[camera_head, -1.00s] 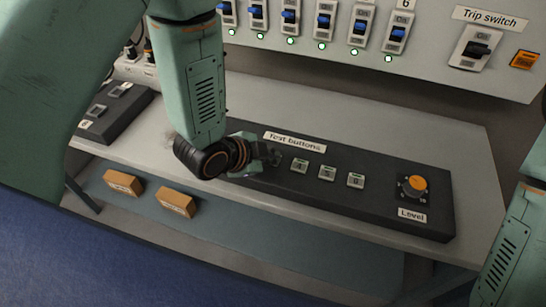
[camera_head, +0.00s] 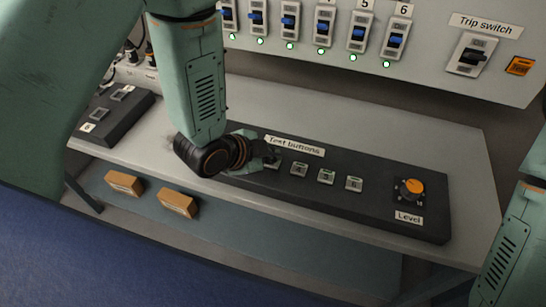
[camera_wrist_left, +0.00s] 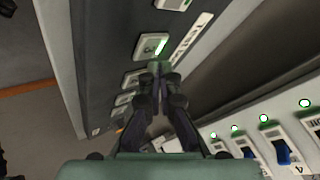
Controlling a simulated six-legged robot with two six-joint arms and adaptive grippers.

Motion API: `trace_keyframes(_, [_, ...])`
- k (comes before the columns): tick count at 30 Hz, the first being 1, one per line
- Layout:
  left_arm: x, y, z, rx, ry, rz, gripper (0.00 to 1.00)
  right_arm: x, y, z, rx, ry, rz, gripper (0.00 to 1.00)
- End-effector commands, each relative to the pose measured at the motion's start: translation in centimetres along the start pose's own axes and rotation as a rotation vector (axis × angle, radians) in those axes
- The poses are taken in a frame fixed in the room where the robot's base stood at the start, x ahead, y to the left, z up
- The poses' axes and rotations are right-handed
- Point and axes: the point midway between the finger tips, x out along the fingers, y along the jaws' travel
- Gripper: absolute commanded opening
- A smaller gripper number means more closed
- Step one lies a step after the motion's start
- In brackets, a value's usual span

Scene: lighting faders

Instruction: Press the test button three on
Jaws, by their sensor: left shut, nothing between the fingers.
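The dark test-button panel (camera_head: 400,220) lies on the bench with a row of square buttons. In the head view a button (camera_head: 272,163), partly hidden by my left gripper (camera_head: 270,157), sits left of the buttons marked 4 (camera_head: 299,169), 5 (camera_head: 326,177) and 6 (camera_head: 354,184). My right gripper is out of view.
A wall panel carries blue breaker switches (camera_head: 357,34) with green lamps, plus a trip switch (camera_head: 472,55). An orange level knob (camera_head: 411,188) is at the panel's right end. Two wooden blocks (camera_head: 178,203) lie on the lower shelf. The bench behind the panel is clear.

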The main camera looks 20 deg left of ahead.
Motion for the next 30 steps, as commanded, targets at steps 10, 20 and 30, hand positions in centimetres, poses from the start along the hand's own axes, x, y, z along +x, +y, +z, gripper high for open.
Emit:
trace_keyframes(10, [-2.4, -1.8, -1.8, 0.001, 0.001, 0.0, 0.0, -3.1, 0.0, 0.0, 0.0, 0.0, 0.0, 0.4])
trace_keyframes(20, [-3.4, -2.5, -2.5, 0.0, 0.0, 0.0, 0.0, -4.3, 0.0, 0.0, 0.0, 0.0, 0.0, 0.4])
trace_keyframes(30, [-3.4, -2.5, -2.5, 0.0, 0.0, 0.0, 0.0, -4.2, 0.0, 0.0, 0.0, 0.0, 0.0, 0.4])
